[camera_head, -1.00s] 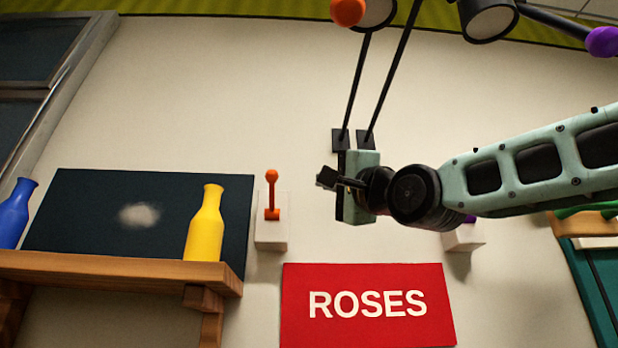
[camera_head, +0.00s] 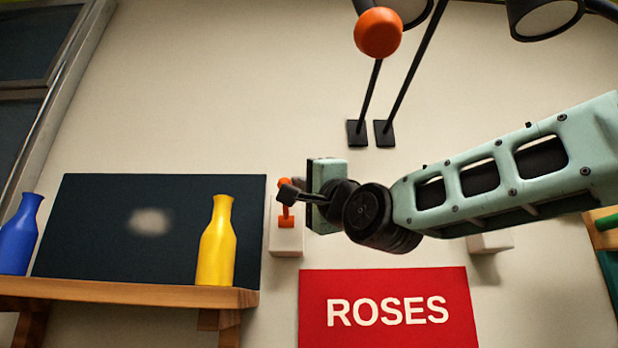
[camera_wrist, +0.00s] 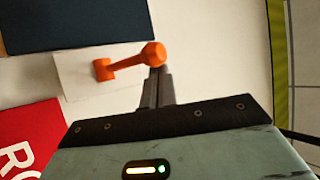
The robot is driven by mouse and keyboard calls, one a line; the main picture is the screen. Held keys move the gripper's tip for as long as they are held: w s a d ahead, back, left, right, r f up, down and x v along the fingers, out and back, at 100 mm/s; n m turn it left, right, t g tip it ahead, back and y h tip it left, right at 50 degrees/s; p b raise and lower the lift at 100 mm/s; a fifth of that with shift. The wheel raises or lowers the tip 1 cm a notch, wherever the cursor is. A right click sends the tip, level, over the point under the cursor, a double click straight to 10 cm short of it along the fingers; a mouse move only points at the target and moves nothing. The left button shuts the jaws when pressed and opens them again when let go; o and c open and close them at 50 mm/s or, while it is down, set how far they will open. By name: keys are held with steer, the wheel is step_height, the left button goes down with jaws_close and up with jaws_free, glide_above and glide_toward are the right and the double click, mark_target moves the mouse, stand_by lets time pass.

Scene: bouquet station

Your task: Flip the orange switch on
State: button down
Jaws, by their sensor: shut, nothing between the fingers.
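The orange switch (camera_head: 286,216) is a lever with a round knob on a white wall box (camera_head: 286,243), right of the yellow bottle. Its lever points up in the head view, with the upper part partly hidden by my gripper. My gripper (camera_head: 287,193) is shut and empty, its fingertips at the lever's upper part. In the wrist view the orange switch (camera_wrist: 128,60) shows whole, its knob right at the tips of my shut gripper (camera_wrist: 157,72). I cannot tell whether they touch.
A yellow bottle (camera_head: 217,243) and a blue bottle (camera_head: 19,236) stand on a wooden shelf (camera_head: 130,294) at left. A red ROSES sign (camera_head: 388,307) hangs below. Another white box (camera_head: 491,242) is right, partly behind my arm.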

steer(key=shift+f+b, duration=0.2)
steer(key=shift+b, duration=0.15)
steer(key=shift+f+n+b, duration=0.15)
steer(key=shift+n+b, duration=0.15)
steer(key=shift+b, duration=0.4)
